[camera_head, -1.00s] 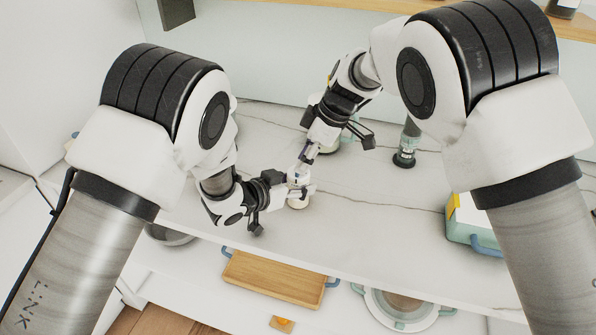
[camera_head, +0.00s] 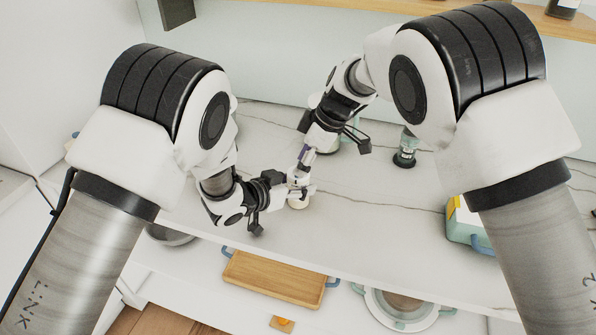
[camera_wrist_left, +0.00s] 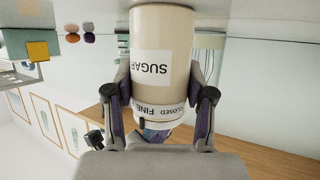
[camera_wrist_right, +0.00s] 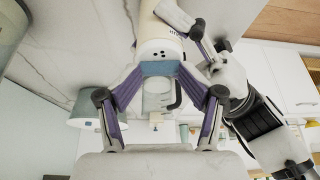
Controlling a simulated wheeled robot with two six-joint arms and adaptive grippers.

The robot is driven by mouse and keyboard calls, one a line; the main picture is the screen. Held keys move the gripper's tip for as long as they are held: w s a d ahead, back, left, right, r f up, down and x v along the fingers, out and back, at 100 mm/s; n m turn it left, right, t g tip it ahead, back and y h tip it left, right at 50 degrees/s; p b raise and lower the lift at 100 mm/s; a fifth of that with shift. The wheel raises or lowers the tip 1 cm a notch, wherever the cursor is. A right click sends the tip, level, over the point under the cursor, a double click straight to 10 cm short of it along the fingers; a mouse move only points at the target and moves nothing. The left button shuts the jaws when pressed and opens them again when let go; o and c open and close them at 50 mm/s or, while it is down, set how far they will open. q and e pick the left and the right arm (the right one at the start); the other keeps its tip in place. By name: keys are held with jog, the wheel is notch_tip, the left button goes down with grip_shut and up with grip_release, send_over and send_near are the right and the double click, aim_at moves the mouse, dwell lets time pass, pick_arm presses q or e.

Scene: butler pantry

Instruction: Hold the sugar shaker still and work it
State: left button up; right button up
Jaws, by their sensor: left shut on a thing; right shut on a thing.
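The sugar shaker (camera_head: 298,203) stands on the pale counter, small and partly covered by my grippers in the head view. In the left wrist view it is a cream cylinder (camera_wrist_left: 160,35) with an upside-down "SUGAR" label and a collar showing "FINE" and "CLOSED". My left gripper (camera_wrist_left: 160,88) is shut on its body, one finger on each side. The exact contact of the right fingertips is hard to see.
A grinder-like jar with a dark base (camera_head: 405,155) stands behind to the right. A teal box (camera_head: 470,228) is at the right counter edge. A wooden tray (camera_head: 272,280) and a teal-handled pot (camera_head: 400,308) are below the front edge. Counter between shaker and box is clear.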

jog(key=shift+s+f, duration=0.1)
jog(key=shift+f, duration=0.05)
jog(key=shift+r, duration=0.65)
jog(key=shift+c, duration=1.1)
jog(key=shift+d+r, duration=0.1)
jog(key=shift+r, duration=2.3)
jog(key=shift+n, duration=0.3)
jog(key=shift+f, duration=3.1)
jog(key=shift+o, duration=1.3)
